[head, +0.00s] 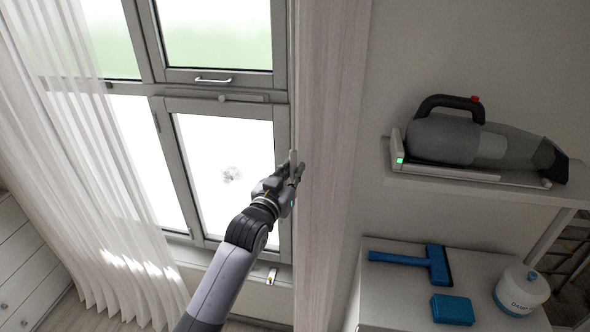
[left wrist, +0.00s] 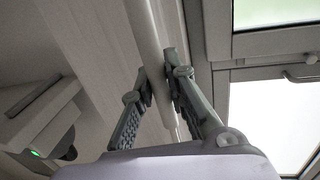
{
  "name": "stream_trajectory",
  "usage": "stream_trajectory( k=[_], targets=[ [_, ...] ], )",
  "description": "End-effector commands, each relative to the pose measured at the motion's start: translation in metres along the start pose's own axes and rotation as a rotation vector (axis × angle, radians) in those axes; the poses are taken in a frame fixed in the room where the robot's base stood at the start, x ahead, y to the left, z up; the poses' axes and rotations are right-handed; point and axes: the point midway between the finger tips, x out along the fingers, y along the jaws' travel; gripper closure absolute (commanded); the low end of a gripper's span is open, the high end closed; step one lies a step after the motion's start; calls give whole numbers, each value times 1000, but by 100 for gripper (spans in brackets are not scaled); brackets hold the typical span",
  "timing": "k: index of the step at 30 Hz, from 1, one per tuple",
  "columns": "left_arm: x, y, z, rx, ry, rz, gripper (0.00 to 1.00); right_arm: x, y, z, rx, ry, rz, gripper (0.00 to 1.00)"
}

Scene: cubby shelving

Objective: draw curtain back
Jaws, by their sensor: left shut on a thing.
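A sheer white curtain (head: 75,160) hangs in folds over the left part of the window (head: 225,130). A pale, wood-grained vertical panel (head: 335,120) stands along the window's right edge; I cannot tell whether it is a second curtain. My left gripper (head: 294,168) is at the panel's left edge, in front of the window frame. In the left wrist view, my left gripper (left wrist: 160,80) is shut on a slim white upright rod (left wrist: 153,35) beside the panel (left wrist: 95,60). The fingers hide part of the rod. My right gripper is not in view.
At the right, a wall shelf (head: 480,190) holds a grey handheld vacuum (head: 475,140). Below it, a cabinet top (head: 390,285) carries a blue squeegee-like tool (head: 415,262), a blue box (head: 453,310) and a white canister (head: 520,292). White drawers (head: 25,260) stand far left.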

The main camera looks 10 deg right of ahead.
Motion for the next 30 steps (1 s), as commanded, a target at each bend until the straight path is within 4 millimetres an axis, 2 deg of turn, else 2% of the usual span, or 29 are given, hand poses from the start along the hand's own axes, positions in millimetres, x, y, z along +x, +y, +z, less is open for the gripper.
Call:
stream_trajectory(
  k=[9, 10, 14, 24, 30],
  targets=[
    [0, 0, 1, 0, -1, 0, 100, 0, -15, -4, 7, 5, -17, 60],
    [0, 0, 1, 0, -1, 0, 85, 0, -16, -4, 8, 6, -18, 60],
    [0, 0, 1, -1, 0, 0, 77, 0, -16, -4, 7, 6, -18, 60],
    [-2, 0, 0, -1, 1, 0, 77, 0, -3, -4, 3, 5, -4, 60],
    [-21, -1, 1, -1, 1, -1, 77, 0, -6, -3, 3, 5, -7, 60]
  ],
)
